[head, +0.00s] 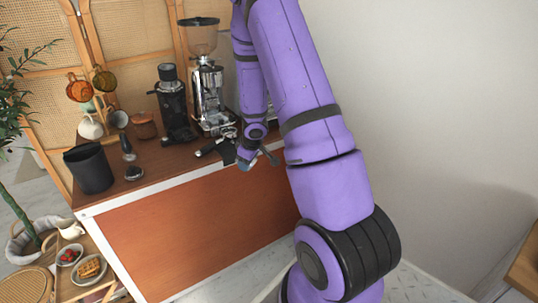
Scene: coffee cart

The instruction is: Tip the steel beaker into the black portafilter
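My purple arm reaches down across the middle of the head view. My gripper (256,160) is at the cart top's right end, in front of the chrome grinder. It is small and partly hidden by my wrist, so its opening and anything in it are unclear. A dark item with a handle (212,148), possibly the black portafilter, lies just left of my gripper. I cannot tell whether they touch. A small grey metallic cup (119,118), possibly the steel beaker, shows at the back left of the cart, well away from my gripper.
The chrome grinder (208,95) and a black grinder (174,105) stand at the back. A black bin (89,168) stands at the left end, with a small dark round item (134,173) nearby. The brown cart top (165,158) has bare room in front of the black grinder.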

